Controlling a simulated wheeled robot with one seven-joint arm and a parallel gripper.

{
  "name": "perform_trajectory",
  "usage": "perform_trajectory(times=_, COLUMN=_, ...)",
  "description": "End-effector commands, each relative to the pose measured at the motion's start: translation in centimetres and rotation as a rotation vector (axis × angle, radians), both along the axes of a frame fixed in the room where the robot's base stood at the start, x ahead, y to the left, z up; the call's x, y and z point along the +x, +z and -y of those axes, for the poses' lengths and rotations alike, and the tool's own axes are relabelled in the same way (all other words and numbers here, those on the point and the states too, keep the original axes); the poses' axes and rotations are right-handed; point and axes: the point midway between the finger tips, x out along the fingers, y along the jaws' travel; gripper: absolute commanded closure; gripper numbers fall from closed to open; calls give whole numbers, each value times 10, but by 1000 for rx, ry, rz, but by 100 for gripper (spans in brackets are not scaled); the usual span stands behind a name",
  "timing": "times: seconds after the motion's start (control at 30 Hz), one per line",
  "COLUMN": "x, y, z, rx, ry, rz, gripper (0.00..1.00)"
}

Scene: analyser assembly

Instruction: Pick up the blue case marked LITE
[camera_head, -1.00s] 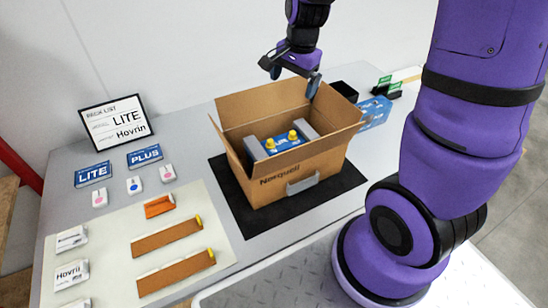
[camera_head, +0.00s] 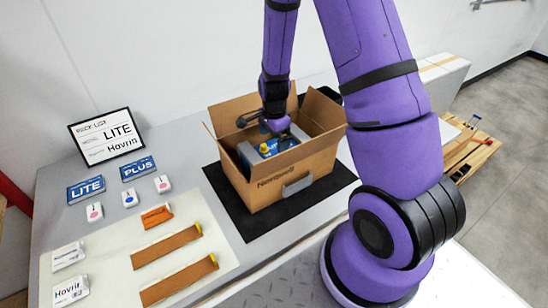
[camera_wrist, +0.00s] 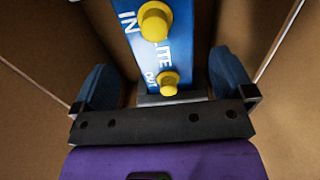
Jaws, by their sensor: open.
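The blue case (camera_head: 268,149) marked LITE sits inside the open carton (camera_head: 290,182). In the wrist view the case (camera_wrist: 188,60) has two yellow knobs and the words IN, LITE and OUT on its top. My gripper (camera_head: 277,124) is down in the carton's opening, over the case. In the wrist view my gripper (camera_wrist: 165,82) is open, with one blue finger on each side of the case's near end and a visible gap on both sides. My arm hides part of the case in the head view.
The carton's flaps stand open around my gripper. The carton rests on a black mat (camera_head: 222,190). A pick list sign (camera_head: 106,137) reading LITE and Hovrin stands at the left, behind blue LITE (camera_head: 86,189) and PLUS (camera_head: 138,168) cards. Brown strips (camera_head: 168,242) lie on a pale mat.

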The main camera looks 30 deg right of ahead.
Motion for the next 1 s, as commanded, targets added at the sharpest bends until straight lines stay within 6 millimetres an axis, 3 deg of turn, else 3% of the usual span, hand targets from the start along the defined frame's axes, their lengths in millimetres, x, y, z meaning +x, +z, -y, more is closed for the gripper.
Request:
perform_trajectory(times=0.27, x=0, y=-17, z=1, rx=0, ry=0, rz=-1, gripper=0)
perform_trajectory(times=0.6, x=2, y=-56, z=3, rx=1, ry=1, rz=-2, gripper=0)
perform_trajectory(times=0.93, x=3, y=-61, z=3, rx=0, ry=0, rz=1, gripper=0)
perform_trajectory(times=1.0, x=3, y=-61, z=3, rx=0, ry=0, rz=1, gripper=14)
